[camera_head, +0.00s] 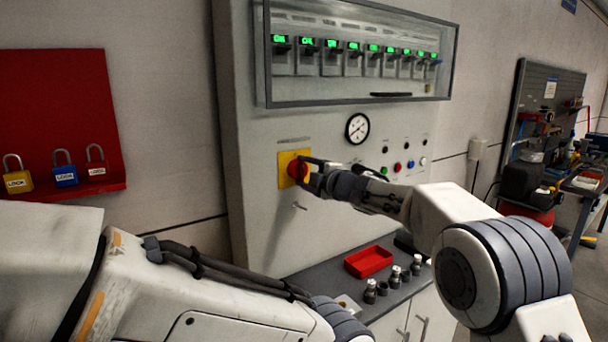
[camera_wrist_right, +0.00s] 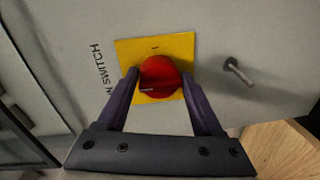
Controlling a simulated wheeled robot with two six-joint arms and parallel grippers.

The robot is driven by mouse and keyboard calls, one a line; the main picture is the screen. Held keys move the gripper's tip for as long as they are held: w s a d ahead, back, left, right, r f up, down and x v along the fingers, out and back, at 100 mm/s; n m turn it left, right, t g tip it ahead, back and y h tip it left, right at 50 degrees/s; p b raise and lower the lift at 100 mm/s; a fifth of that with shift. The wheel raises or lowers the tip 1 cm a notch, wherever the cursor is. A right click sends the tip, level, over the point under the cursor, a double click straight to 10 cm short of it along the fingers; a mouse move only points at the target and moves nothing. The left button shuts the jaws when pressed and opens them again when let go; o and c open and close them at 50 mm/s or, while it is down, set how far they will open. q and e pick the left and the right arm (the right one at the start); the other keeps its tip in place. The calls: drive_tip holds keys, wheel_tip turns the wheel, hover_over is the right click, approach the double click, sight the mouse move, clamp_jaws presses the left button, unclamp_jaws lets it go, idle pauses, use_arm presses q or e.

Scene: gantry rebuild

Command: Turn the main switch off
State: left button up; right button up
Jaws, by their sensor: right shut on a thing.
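The main switch is a red rotary knob (camera_head: 297,170) on a yellow plate (camera_head: 284,158), on the front of the grey cabinet. My right gripper (camera_head: 305,172) is at the knob. In the right wrist view its two fingers stand on either side of the red knob (camera_wrist_right: 160,77), shut on it. The yellow plate (camera_wrist_right: 180,45) shows around the knob there, with lettering ending in "SWITCH" beside it. My left arm (camera_head: 200,290) crosses the lower left of the head view; its gripper is not visible.
A metal peg (camera_wrist_right: 238,71) sticks out of the panel beside the plate. Above is a glazed box (camera_head: 360,55) with a row of green-lit breakers. A gauge (camera_head: 357,128) and push buttons sit to the right. A red tray (camera_head: 368,262) is on the counter below. Padlocks (camera_head: 64,170) hang at left.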

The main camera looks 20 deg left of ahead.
drive_tip(key=shift+w+d+r, duration=0.1)
drive_tip(key=shift+r, duration=0.2)
drive_tip(key=o, duration=1.3)
drive_tip(key=shift+f, duration=0.15)
drive_tip(key=shift+s+d+f, duration=0.1)
drive_tip(key=shift+s+d, duration=0.05)
drive_tip(key=shift+s, duration=0.05)
drive_tip(key=b+v, duration=0.4)
drive_tip(key=v, duration=0.6)
